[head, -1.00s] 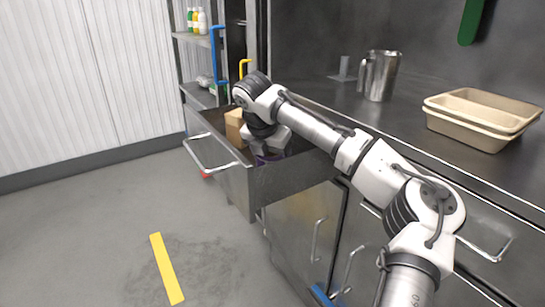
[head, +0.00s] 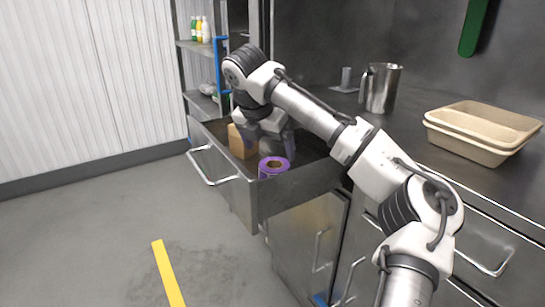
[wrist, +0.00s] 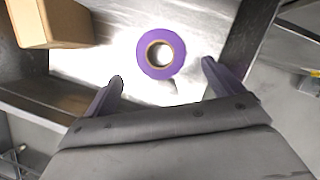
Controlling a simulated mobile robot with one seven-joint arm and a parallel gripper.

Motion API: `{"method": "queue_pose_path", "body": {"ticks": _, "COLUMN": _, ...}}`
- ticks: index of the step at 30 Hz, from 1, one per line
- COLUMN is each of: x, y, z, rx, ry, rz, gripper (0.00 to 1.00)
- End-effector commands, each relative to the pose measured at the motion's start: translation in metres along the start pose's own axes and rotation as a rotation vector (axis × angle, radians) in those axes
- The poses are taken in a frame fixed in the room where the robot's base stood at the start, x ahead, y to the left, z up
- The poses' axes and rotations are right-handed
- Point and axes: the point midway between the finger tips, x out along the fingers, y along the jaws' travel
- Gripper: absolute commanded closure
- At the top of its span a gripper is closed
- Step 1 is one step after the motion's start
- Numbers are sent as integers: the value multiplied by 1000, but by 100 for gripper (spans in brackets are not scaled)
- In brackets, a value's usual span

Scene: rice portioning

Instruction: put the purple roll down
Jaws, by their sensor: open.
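The purple roll (head: 273,167) stands on its end in the open drawer (head: 290,193), near the drawer's front right corner. In the wrist view the purple roll (wrist: 149,64) shows from above, a purple ring with a brown core, on the bright drawer floor. My gripper (wrist: 162,70) is open, its two fingers apart on either side below the roll in the picture, touching nothing that I can see. In the head view my gripper (head: 268,138) is over the drawer, just behind the roll, partly hidden by my own wrist.
A cardboard box (head: 241,142) stands in the drawer left of the roll; it also shows in the wrist view (wrist: 50,22). The drawer walls are close by. On the counter are a metal jug (head: 381,88) and beige trays (head: 482,130).

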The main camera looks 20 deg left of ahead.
Motion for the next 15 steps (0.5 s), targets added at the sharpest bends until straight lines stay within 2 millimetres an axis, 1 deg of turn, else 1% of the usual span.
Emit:
{"method": "queue_pose_path", "body": {"ticks": 1, "x": -11, "y": 0, "z": 0, "rx": -1, "ry": 0, "rz": 1, "gripper": 8}}
{"method": "queue_pose_path", "body": {"ticks": 3, "x": -20, "y": 0, "z": 0, "rx": -1, "ry": 0, "rz": 1, "gripper": 8}}
{"method": "queue_pose_path", "body": {"ticks": 6, "x": -29, "y": 0, "z": 0, "rx": 0, "ry": 0, "rz": 0, "gripper": 8}}
{"method": "queue_pose_path", "body": {"ticks": 9, "x": -33, "y": 0, "z": 0, "rx": 0, "ry": 0, "rz": -1, "gripper": 8}}
{"method": "queue_pose_path", "body": {"ticks": 15, "x": -34, "y": 0, "z": 0, "rx": 0, "ry": 1, "rz": -1, "gripper": 8}}
